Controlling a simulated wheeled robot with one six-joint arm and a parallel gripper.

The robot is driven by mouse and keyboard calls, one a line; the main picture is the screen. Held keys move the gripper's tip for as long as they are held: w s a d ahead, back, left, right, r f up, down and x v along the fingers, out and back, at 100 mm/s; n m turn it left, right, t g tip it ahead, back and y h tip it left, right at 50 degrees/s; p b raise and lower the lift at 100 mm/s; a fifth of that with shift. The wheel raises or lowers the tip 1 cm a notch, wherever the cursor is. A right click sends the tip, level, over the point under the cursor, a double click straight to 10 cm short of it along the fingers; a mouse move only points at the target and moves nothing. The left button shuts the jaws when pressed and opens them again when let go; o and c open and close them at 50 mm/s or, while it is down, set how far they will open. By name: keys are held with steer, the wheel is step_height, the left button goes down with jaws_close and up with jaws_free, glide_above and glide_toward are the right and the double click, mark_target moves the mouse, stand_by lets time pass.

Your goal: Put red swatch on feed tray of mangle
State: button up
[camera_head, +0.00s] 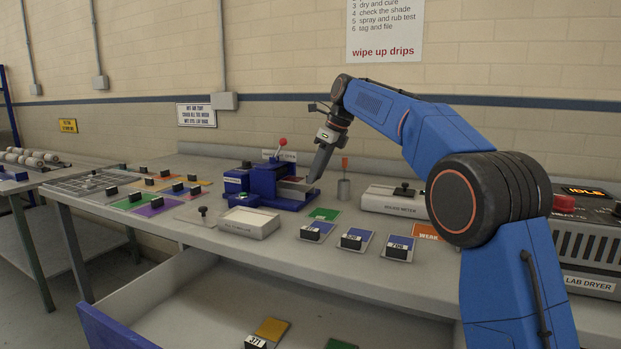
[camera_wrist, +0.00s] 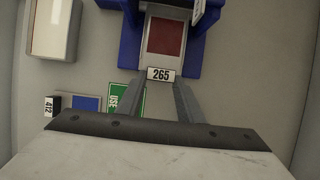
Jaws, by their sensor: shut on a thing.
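The red swatch (camera_wrist: 165,37) is a grey card with a dark red patch and a block labelled 265 at its near end. My gripper (camera_wrist: 161,82) is shut on that block, with one finger on each side. In the wrist view the card reaches between the blue sides of the mangle (camera_wrist: 131,44), over its feed area. In the head view my gripper (camera_head: 314,178) points down at the front right of the blue mangle (camera_head: 264,180), by its grey feed tray (camera_head: 296,187). I cannot tell whether the card rests on the tray or hovers just above it.
A white tray (camera_head: 248,223) stands front left of the mangle. A green card (camera_head: 325,213) and several numbered swatches (camera_head: 355,239) lie in front. More swatches lie at left.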

steer(key=shift+w+a+f, duration=0.2)
steer(key=shift+a+f, duration=0.3)
steer(key=shift+w+a+f, duration=0.15)
steer(key=shift+a+f, duration=0.3)
steer(key=o, duration=1.1)
steer(key=shift+o, duration=0.2)
steer(key=w+v, duration=0.1)
steer(key=v, duration=0.6)
steer(key=shift+s+r, duration=0.3)
steer(key=shift+s, duration=0.15)
